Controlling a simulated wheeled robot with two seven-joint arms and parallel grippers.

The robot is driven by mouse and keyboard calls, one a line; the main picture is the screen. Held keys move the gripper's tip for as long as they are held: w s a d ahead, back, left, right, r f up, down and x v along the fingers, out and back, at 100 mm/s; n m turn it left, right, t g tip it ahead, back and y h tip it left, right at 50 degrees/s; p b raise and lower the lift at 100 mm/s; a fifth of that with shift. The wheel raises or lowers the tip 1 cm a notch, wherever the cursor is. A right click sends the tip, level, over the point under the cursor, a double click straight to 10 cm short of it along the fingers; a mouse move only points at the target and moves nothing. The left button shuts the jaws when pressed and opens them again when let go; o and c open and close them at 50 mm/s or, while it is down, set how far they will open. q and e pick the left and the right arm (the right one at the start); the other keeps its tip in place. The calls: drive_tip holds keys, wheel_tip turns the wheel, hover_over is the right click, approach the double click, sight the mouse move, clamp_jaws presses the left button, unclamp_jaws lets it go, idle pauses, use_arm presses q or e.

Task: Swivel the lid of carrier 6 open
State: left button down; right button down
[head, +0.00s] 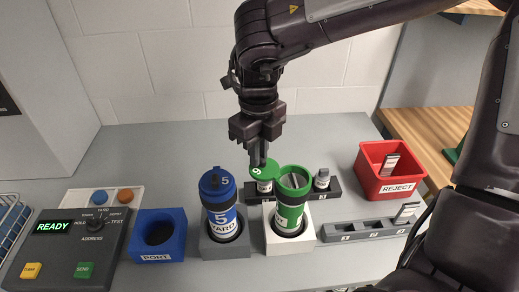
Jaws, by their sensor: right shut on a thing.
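Carrier 6 (290,214) is a green tube with a white label, standing upright in a white holder. Its green lid (262,171), marked with a 6 seen upside down, is swung out to the left and back of the tube. The mouth of the tube is uncovered and something pale shows inside. My right gripper (258,163) points down from above and is shut on the lid at its far edge. The fingertips partly hide the spot where they grip. My left gripper is not in view.
Blue carrier 5 (219,200), lid closed, stands in a grey holder just left. Further left are the blue port (159,236) and a control panel (72,249) reading READY. A dark rack (334,190) with vials stands behind; a red reject bin (390,172) and grey rack (366,231) are right.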

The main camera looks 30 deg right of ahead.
drive_tip(key=c, duration=1.4)
unclamp_jaws()
drive_tip(key=shift+c, duration=0.2)
wheel_tip(320, 180, up, 8)
drive_tip(key=shift+f, duration=0.1)
